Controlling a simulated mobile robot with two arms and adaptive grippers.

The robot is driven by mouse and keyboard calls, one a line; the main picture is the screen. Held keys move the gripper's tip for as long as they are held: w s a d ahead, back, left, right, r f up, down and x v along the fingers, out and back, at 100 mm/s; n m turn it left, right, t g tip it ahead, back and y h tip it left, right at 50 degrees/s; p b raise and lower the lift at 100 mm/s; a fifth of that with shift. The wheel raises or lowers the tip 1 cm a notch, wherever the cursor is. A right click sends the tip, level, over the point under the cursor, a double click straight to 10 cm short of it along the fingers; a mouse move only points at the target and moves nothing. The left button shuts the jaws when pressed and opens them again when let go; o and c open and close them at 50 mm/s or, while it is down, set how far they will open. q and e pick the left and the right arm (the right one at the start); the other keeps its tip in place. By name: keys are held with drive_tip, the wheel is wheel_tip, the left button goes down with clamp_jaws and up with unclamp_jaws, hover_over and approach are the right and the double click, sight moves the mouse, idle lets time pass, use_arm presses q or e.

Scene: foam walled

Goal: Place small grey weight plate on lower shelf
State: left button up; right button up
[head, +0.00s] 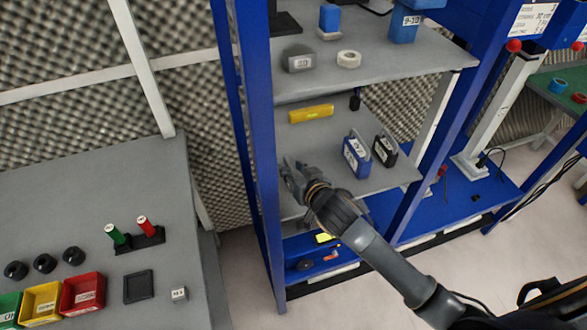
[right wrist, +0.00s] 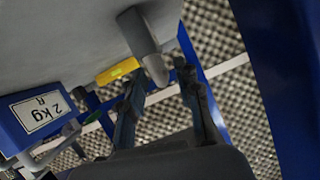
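My right gripper (head: 290,172) is beside the front left corner of the lower shelf (head: 310,160). Another small grey labelled block (head: 179,294) is on the left table. My left gripper is out of view.
The lower shelf holds a yellow item (head: 311,114), a blue labelled weight (head: 356,155) and a black one (head: 384,149). The blue one reads 2 kg in the right wrist view (right wrist: 38,112). A blue post (head: 262,130) stands left of my gripper. The lower shelf's middle is clear.

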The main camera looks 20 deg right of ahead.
drive_tip(key=b+v, duration=0.1)
drive_tip(key=v, duration=1.1)
